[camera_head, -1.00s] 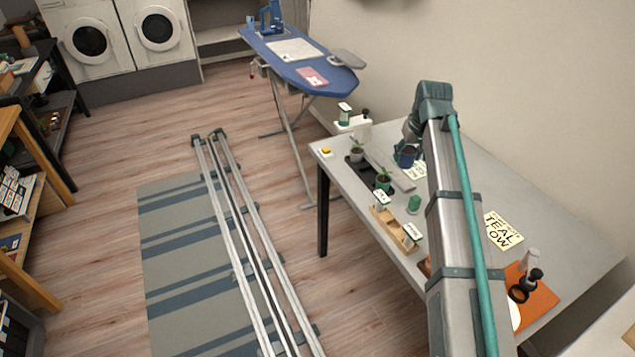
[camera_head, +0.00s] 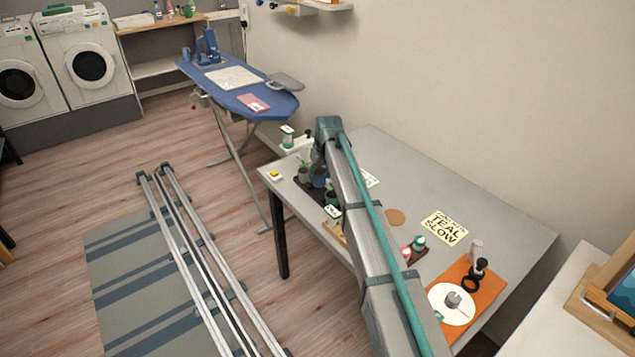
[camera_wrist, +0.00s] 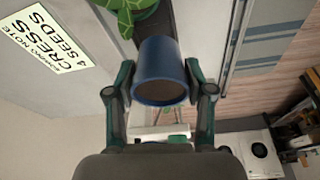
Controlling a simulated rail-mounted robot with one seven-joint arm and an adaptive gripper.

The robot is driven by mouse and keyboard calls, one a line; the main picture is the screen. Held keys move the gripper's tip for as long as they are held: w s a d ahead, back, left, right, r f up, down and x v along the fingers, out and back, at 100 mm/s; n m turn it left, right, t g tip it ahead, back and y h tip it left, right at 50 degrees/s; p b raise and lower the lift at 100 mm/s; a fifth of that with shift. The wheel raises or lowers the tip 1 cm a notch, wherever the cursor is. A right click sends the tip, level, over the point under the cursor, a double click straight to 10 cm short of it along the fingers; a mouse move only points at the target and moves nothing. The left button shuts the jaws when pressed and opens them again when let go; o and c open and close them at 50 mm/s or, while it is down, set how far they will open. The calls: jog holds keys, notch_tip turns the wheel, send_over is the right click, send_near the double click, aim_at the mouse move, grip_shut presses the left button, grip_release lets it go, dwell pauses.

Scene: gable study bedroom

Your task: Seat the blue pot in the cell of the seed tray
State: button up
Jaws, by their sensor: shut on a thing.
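The blue pot (camera_wrist: 160,72) is between the two fingers of my gripper (camera_wrist: 160,95) in the wrist view, and the fingers are shut on it. Brown soil shows at its mouth. In the head view the pot (camera_head: 319,178) is at the dark seed tray (camera_head: 303,186), between two potted plants. My arm covers part of the tray, and I cannot tell whether the pot is above the cell or inside it. A leafy plant (camera_wrist: 127,14) stands close beside the pot in the wrist view.
One potted plant (camera_head: 303,168) is left of the blue pot, another (camera_head: 333,191) is right of it. The cress card (camera_wrist: 40,40) lies nearby. The table (camera_head: 430,190) is bare toward the wall.

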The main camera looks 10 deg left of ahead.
aim_at(320, 171)
jog(key=shift+w+a+f, duration=0.2)
jog(key=shift+w+f, duration=0.45)
jog(key=shift+f, duration=0.1)
jog(key=shift+w+a+f, duration=0.2)
jog(key=shift+w+f, duration=0.4)
jog(key=shift+f, duration=0.1)
jog(key=shift+f+p, duration=0.8)
jog(key=shift+f, duration=0.85)
jog(key=o, duration=1.3)
jog(key=shift+r, duration=0.1)
jog(key=b+v, duration=0.2)
jog(key=v, duration=0.9)
jog(key=shift+s+d+r, duration=0.1)
jog(key=shift+r, duration=0.3)
